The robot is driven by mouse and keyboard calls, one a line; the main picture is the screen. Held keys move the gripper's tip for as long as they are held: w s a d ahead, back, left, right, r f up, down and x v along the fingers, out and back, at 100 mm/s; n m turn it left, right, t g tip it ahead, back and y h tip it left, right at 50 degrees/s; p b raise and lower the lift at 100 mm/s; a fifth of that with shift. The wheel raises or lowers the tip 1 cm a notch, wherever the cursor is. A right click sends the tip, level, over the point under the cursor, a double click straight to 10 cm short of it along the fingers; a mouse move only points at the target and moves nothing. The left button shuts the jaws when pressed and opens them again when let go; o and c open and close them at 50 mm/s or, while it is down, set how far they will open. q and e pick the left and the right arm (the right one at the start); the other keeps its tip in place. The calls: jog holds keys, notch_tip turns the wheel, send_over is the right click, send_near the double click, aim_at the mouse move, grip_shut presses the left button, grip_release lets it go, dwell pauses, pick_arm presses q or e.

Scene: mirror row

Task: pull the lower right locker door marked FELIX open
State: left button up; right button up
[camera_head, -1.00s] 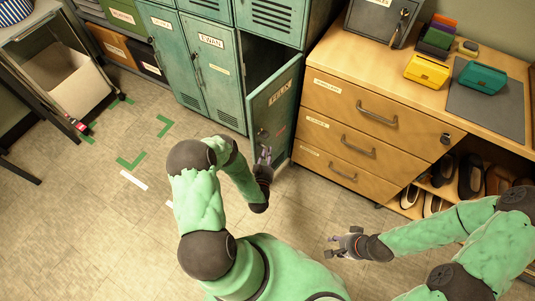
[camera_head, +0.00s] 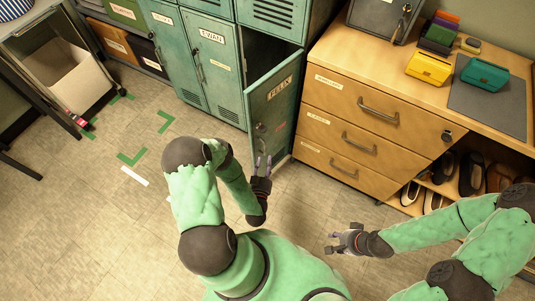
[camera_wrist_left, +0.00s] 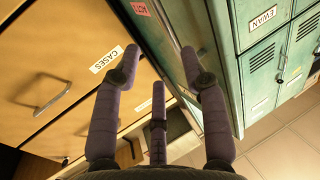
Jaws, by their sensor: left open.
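The green locker door marked FELIX (camera_head: 272,108) stands ajar, swung out from the lower right locker, with a dark gap behind its top edge. In the left wrist view the door (camera_wrist_left: 205,45) runs along the right of my fingers, with a red label on it. My left gripper (camera_head: 262,165) is open in front of the lower part of the door; its fingers (camera_wrist_left: 157,65) are spread with nothing between them. I cannot tell whether a finger touches the door. My right gripper (camera_head: 338,242) is over the floor, right of the left one, seemingly empty; its finger opening is too small to judge.
A wooden drawer unit (camera_head: 350,125) stands close to the right of the open door. The EWAN locker door (camera_head: 213,65) is shut to the left. Floor with green corner marks (camera_head: 133,158) is free at left. A shelf with shoes (camera_head: 470,175) is at right.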

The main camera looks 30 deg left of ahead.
pick_arm(q)
jog(key=v, duration=0.5)
dwell(0.5)
jog(key=w+d+f+m+g+h+p, duration=0.2)
jog(key=w+d+g+h+p, duration=0.1)
jog(key=w+d+g+h, duration=0.4)
jog(key=s+d+r+g+h+p, duration=0.1)
jog(key=s+d+r+g, duration=0.3)
jog(key=s, duration=0.4)
jog(key=s+d+r+g+h+p, duration=0.1)
jog(key=s+d+r+g+h, duration=0.1)
jog(key=s+d+r+g, duration=0.3)
jog(key=s+d+r, duration=0.1)
jog(key=s+r, duration=0.1)
jog(key=s, duration=0.1)
jog(key=shift+s+d+h, duration=0.2)
jog(key=shift+s+h, duration=0.15)
jog(key=shift+h, duration=0.05)
